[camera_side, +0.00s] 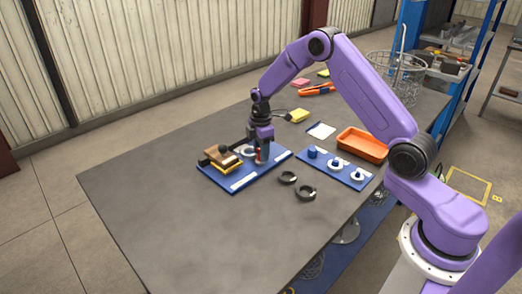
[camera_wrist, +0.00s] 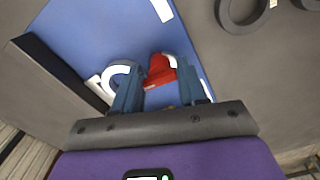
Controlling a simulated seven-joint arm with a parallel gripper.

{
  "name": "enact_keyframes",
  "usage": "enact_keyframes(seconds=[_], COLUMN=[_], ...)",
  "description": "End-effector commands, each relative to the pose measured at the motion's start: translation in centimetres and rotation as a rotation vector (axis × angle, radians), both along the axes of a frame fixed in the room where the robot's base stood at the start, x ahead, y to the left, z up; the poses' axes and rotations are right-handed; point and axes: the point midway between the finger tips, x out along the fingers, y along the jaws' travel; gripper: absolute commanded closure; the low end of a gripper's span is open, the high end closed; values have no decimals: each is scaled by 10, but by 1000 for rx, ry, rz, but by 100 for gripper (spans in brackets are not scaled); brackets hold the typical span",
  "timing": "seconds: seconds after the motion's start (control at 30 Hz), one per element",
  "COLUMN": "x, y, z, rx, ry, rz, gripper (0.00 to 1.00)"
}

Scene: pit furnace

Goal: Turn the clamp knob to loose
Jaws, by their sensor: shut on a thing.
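The clamp knob (camera_wrist: 160,69) is red with a pale mark on its right side. In the wrist view it sits between the fingertips of my gripper (camera_wrist: 161,78), which is shut on it. In the side view, my gripper (camera_side: 262,155) points down over the right part of a blue board (camera_side: 240,184), and only a bit of red shows at its fingers. A white ring-shaped part (camera_wrist: 114,76) lies just left of the fingers. The fingers hide part of the knob and what is under it, so I cannot read its setting.
A second blue board (camera_side: 335,172) with several small parts lies to the right, near an orange tray (camera_side: 362,144). Two dark rings (camera_side: 287,178) lie in front. The table's left is clear.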

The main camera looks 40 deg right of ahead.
Motion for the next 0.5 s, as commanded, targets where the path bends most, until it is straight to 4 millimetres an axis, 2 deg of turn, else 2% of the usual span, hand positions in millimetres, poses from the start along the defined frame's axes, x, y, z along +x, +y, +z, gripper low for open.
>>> enact_keyframes(seconds=[0.5], x=[1], y=[1], z=[1], rx=[1], ry=[-4], rz=[102], gripper=[89])
